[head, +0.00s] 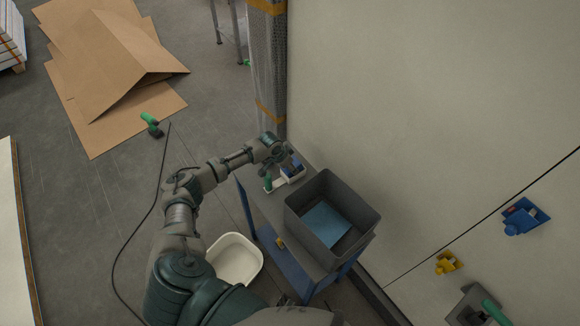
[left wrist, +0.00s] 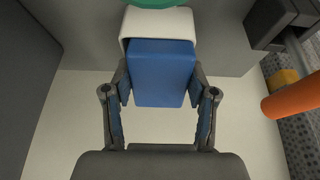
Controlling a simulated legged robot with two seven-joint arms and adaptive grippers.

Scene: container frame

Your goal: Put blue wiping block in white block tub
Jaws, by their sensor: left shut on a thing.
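The blue wiping block (left wrist: 161,75) is between the two fingers of my left gripper (left wrist: 160,92) in the left wrist view. The fingers press on its sides. In the head view my left gripper (head: 281,158) is over the far end of the blue cart, and the small blue block (head: 293,168) shows partly beneath it. A white piece (left wrist: 160,25) lies just behind the block, with a green edge above it; whether they touch is unclear. A white tub (head: 236,262) stands low beside the cart, partly hidden by my arm. My right gripper is not seen.
A grey open bin (head: 310,214) with a blue flat bottom or sheet stands on the cart (head: 262,226), close to the gripper. A pale wall rises at right. A dark cable (head: 150,215) crosses the floor.

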